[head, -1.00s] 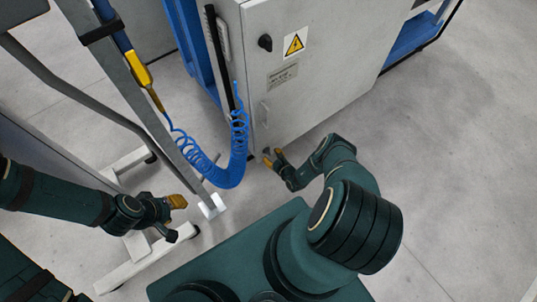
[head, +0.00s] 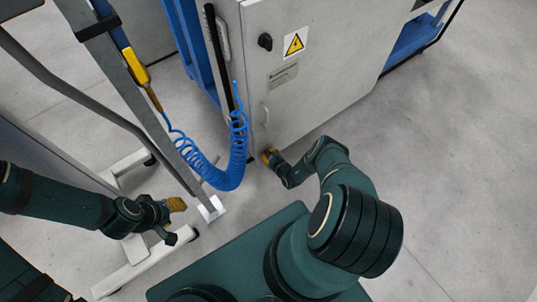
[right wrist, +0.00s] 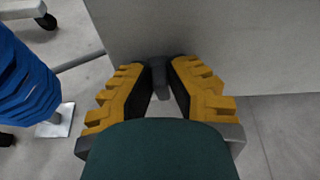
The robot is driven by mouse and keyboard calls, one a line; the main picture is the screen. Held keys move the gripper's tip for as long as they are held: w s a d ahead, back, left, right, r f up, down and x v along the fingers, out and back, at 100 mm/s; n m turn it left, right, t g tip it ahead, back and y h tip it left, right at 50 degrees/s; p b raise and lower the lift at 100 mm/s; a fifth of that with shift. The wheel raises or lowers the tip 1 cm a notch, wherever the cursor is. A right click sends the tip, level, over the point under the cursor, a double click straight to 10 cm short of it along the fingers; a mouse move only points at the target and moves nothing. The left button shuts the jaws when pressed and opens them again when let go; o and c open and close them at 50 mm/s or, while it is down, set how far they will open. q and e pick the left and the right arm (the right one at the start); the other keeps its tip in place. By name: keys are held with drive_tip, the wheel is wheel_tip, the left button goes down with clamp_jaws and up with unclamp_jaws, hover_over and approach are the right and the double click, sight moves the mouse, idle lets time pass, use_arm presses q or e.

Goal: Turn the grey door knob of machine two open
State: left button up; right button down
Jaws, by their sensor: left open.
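The grey door knob (right wrist: 158,76) shows in the right wrist view on the lower part of a light grey cabinet door (head: 310,70). My right gripper (right wrist: 157,78) has its two yellow-and-black fingers on either side of the knob, and their tips appear to touch it. In the head view my right gripper (head: 268,156) is at the bottom left of the door and hides this knob. My left gripper (head: 173,219) is open and empty, low at the left, away from the door.
A coiled blue hose (head: 232,165) hangs just left of the door and shows close beside my right gripper in the wrist view (right wrist: 22,88). A grey frame (head: 130,95) stands at the left. A black knob (head: 265,42) sits higher, beside a yellow warning sign (head: 295,43). Floor at the right is clear.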

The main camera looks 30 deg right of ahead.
drive_tip(key=shift+d, duration=0.1)
drive_tip(key=shift+f+m+y, duration=0.1)
drive_tip(key=shift+m+y, duration=0.5)
drive_tip(key=shift+m, duration=0.2)
drive_tip(key=c, duration=1)
unclamp_jaws()
drive_tip(key=shift+w, duration=0.1)
drive_tip(key=v, duration=1.2)
